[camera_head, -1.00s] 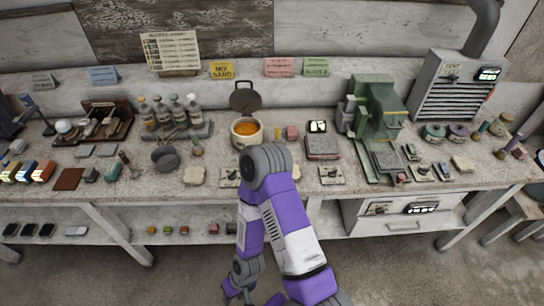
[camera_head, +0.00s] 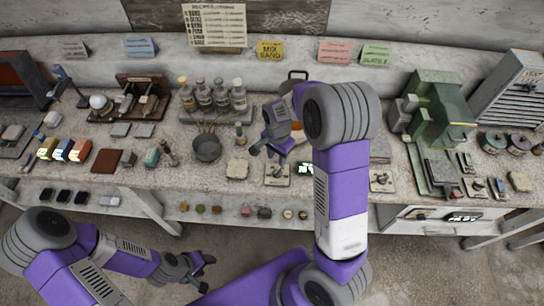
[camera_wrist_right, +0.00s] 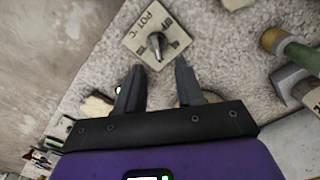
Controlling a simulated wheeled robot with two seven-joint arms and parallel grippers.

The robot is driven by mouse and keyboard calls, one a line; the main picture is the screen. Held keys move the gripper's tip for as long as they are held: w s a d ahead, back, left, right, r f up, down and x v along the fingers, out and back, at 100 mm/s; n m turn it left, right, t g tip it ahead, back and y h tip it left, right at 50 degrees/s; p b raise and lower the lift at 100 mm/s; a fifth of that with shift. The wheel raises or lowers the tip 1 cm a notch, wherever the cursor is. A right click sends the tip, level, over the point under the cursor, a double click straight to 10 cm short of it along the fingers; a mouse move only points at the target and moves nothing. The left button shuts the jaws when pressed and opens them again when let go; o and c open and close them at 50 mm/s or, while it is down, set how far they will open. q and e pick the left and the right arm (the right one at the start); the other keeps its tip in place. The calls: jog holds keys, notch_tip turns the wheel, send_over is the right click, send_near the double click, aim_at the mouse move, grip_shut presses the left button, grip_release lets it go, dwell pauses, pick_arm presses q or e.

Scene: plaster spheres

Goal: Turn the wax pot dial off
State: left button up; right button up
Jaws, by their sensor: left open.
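The wax pot dial is a dark knob (camera_wrist_right: 157,42) on a cream plate (camera_wrist_right: 140,28) marked "POT °C" and "OFF", seen in the right wrist view. The plate also shows in the head view (camera_head: 277,181), on the bench front below my right gripper (camera_head: 267,151). In the right wrist view my right gripper (camera_wrist_right: 159,63) is open and empty, its fingertips just short of the knob, one to either side. Contact is not visible. The wax pot is mostly hidden behind my right arm; its raised lid (camera_head: 297,76) peeks out. My left gripper (camera_head: 205,270) is open and empty, low in front of the bench.
A small dark pot (camera_head: 207,147) and a pale lump (camera_head: 237,169) lie left of the dial plate. Another plate with a dial (camera_head: 382,180) lies to the right. Bottles (camera_head: 220,97) stand behind, and a green machine (camera_head: 437,110) stands at the right.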

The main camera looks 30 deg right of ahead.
aim_at(278, 170)
jog(key=f, duration=0.4)
jog(key=f+b, duration=0.1)
jog(key=f, duration=0.2)
jog(key=shift+s, duration=0.3)
grip_shut()
